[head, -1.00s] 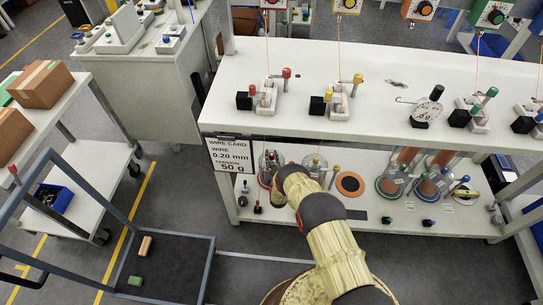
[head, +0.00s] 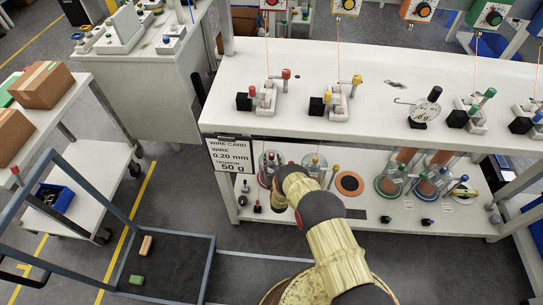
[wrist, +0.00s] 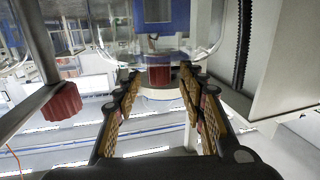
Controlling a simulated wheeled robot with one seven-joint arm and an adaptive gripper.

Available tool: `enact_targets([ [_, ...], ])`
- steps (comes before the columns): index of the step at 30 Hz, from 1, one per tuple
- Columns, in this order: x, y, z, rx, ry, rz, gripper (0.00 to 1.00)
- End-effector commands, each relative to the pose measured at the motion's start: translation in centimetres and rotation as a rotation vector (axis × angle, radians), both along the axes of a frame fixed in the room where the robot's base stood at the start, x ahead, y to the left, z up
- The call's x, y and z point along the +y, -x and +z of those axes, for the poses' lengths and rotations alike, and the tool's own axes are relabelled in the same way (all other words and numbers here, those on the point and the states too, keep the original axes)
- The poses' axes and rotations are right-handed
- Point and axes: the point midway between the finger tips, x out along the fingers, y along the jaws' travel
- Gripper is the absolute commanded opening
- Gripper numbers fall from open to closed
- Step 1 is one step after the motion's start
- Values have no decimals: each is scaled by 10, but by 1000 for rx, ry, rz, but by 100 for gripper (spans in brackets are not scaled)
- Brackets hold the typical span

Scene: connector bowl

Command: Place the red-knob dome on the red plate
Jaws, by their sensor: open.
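A clear glass dome with a small red knob (head: 271,156) stands at the left of the lower shelf in the head view. A red-rimmed plate (head: 262,182) shows at its foot; whether the dome sits fully on it I cannot tell. In the wrist view the clear glass (wrist: 120,40) fills the top, and a dark red knob (wrist: 158,75) appears ahead between the fingers. My gripper (wrist: 158,80) is open, its fingers on either side of that knob in the picture; contact cannot be told. In the head view my arm hides the gripper.
A grey rod with a red grip (wrist: 60,102) stands close at the left in the wrist view. A pale upright (wrist: 205,75) is close at the right. An orange disc (head: 349,183) and further domes (head: 392,180) share the shelf under the white bench top (head: 370,65).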

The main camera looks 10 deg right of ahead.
Motion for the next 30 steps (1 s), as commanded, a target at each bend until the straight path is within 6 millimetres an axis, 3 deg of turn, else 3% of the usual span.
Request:
enact_targets([
  [6, 5, 46, 6, 2, 1, 1, 41],
  [12, 8, 78, 6, 0, 1, 0, 41],
  [18, 9, 91, 6, -1, 0, 0, 41],
  [30, 9, 92, 6, -1, 0, 0, 41],
])
